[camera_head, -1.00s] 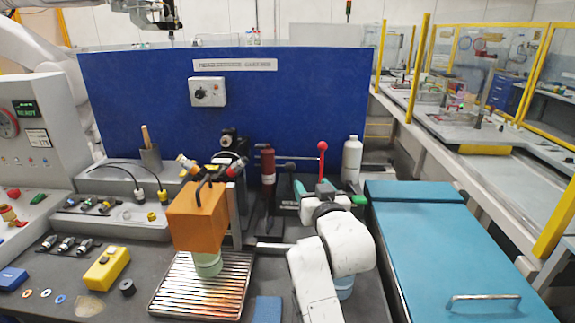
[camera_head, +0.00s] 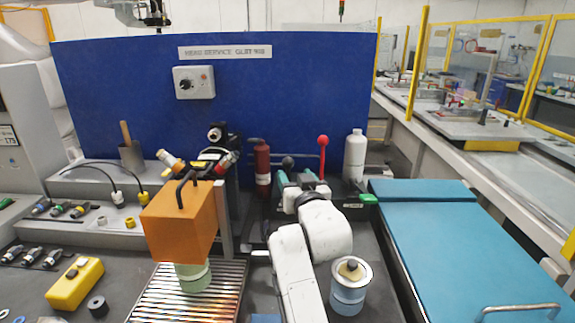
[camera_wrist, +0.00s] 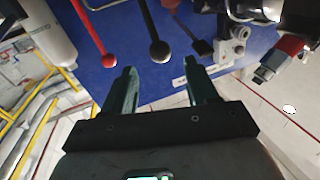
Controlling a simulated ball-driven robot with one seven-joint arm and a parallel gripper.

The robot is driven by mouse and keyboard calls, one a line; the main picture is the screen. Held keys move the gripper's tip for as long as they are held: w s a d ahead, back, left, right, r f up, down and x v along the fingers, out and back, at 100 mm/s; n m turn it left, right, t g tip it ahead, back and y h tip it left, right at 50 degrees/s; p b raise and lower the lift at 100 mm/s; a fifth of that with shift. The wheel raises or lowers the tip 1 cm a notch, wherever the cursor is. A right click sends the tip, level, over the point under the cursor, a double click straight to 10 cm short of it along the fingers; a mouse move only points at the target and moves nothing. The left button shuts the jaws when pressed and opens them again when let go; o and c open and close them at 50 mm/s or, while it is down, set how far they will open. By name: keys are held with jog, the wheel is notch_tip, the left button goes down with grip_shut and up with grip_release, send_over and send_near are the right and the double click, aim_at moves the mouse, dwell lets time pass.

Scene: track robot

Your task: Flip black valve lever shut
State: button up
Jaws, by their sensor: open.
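The black valve lever shows in the wrist view as a dark rod with a round black knob (camera_wrist: 160,51), just beyond and between my fingertips. In the head view its knob (camera_head: 288,161) stands beside the red-knobbed lever (camera_head: 322,141), its lower part hidden behind my gripper. My gripper (camera_wrist: 160,72) is open and empty, its two dark green fingers spread. The knob does not visibly touch either finger. In the head view my gripper (camera_head: 296,180) is in front of both levers. The red knob (camera_wrist: 109,61) is left of the black one in the wrist view.
A red cylinder (camera_head: 262,165) and a white bottle (camera_head: 354,155) flank the levers. An orange block (camera_head: 180,225) sits on a green cup (camera_head: 193,278) over a slatted tray to the left. A blue can (camera_head: 348,297) stands right of my arm. A blue panel (camera_head: 110,100) rises behind.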

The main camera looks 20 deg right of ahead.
aim_at(289, 167)
jog(key=w, duration=0.8)
jog(key=shift+w+d, duration=0.1)
jog(key=shift+d, duration=0.15)
grip_shut()
dwell(0.4)
